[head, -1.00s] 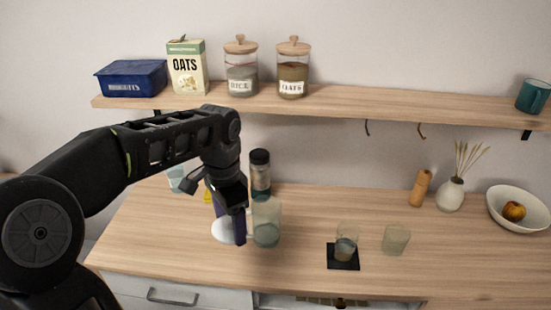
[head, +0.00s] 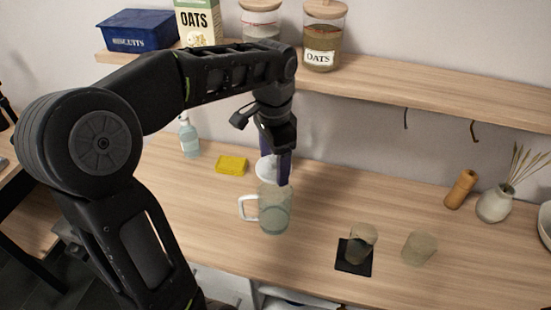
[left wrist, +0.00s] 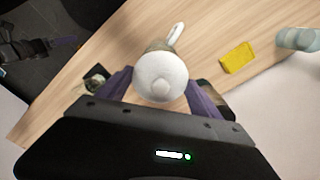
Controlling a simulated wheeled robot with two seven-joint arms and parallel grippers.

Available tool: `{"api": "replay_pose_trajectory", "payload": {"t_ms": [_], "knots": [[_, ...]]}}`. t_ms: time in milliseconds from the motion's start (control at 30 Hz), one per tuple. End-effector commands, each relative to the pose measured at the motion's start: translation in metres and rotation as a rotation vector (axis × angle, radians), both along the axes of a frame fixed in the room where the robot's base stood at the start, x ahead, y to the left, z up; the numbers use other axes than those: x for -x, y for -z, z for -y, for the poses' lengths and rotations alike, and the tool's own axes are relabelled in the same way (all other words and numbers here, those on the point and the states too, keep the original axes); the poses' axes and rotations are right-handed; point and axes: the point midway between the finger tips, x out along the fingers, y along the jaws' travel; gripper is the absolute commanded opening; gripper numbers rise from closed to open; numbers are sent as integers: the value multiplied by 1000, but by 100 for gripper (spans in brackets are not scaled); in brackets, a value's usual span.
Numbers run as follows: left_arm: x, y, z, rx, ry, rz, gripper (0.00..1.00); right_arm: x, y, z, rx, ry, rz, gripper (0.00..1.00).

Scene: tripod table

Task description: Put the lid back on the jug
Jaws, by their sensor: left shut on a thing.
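The clear jug (head: 274,213) stands upright on the wooden counter, with its white handle (head: 246,209) to the left. My left gripper (head: 275,168) is over the jug's top, its purple fingers shut on the round white lid (head: 265,168). In the left wrist view, the lid (left wrist: 160,72) is between the fingers (left wrist: 163,92), its knob toward the camera. It covers most of the jug, but the handle (left wrist: 177,33) shows beyond it. In the head view the lid is at or just above the far side of the rim; I cannot tell whether they touch.
A yellow sponge (head: 231,165) and a soap bottle (head: 189,138) are left of the jug. A glass (head: 361,244) on a black coaster (head: 345,263) and another glass (head: 419,248) stand to the right. A shelf (head: 420,88) with jars runs above the counter.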

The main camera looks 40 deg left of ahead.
Motion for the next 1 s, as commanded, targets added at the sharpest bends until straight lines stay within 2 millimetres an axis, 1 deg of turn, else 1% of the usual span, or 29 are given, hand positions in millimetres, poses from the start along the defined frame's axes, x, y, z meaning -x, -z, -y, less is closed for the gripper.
{"api": "replay_pose_trajectory", "payload": {"t_ms": [267,500,700,833,1000], "knots": [[0,15,0,0,0,-1,36,-1,12,-1,-2,0,5,95],[0,39,0,0,0,-1,36,-3,30,-2,-7,-2,13,95],[0,55,0,0,1,0,36,-5,41,-3,-11,-3,18,95],[0,61,0,0,0,0,36,-5,44,-4,-12,-4,20,95],[0,64,0,0,0,0,36,-6,45,-4,-13,-5,21,95]]}}
